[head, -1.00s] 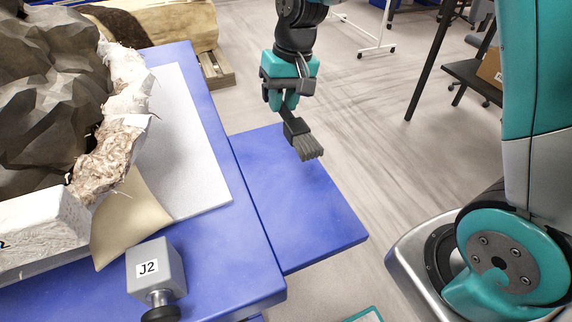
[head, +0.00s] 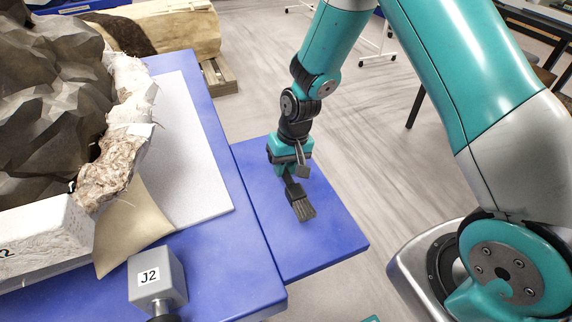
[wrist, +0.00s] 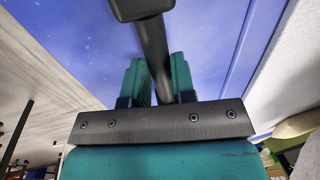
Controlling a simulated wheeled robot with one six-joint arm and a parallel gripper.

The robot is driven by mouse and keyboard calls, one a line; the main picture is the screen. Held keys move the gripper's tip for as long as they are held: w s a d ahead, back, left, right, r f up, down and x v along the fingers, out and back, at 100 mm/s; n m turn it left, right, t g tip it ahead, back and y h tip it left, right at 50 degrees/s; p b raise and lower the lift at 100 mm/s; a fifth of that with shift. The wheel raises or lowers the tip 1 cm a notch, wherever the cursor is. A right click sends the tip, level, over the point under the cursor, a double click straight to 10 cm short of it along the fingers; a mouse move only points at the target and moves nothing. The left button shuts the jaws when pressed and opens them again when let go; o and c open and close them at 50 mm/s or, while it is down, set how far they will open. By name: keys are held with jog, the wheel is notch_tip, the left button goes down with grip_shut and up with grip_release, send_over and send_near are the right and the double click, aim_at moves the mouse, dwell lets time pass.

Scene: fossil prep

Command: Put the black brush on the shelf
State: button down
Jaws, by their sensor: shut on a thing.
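The black brush (head: 302,208) has a dark handle and grey bristles. My gripper (head: 290,176) is shut on its handle. The bristles point down and toward the front in the head view. The brush is over the blue shelf (head: 325,225), a flat board beside the larger blue table; I cannot tell whether the bristles touch it. In the wrist view the handle (wrist: 153,50) runs between the two teal fingers of my gripper (wrist: 158,75), with the blue shelf (wrist: 90,35) behind.
The blue table (head: 225,270) to the left bears a big dark fossil block (head: 45,110) in a plaster jacket, a pale mat (head: 190,150) and a grey block marked J2 (head: 160,275). The rest of the shelf is clear.

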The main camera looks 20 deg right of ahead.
jog(key=c, duration=0.9)
grip_release()
jog(key=shift+c, duration=0.2)
jog(key=shift+w+r, duration=0.1)
jog(key=shift+r, duration=0.25)
notch_tip(320, 180, up, 10)
jog(key=d, duration=0.2)
jog(key=s+a+r+n+y, duration=0.1)
jog(key=s+a+r+n, duration=0.2)
jog(key=s+r, duration=0.4)
jog(key=s+a+r+n+y, duration=0.1)
jog(key=s+a+r+n, duration=0.2)
jog(key=s+r, duration=0.5)
jog(key=s+n, duration=0.1)
jog(key=s, duration=0.7)
jog(key=shift+s+a+b, duration=0.15)
jog(key=shift+a+b, duration=0.15)
jog(key=shift+b, duration=0.1)
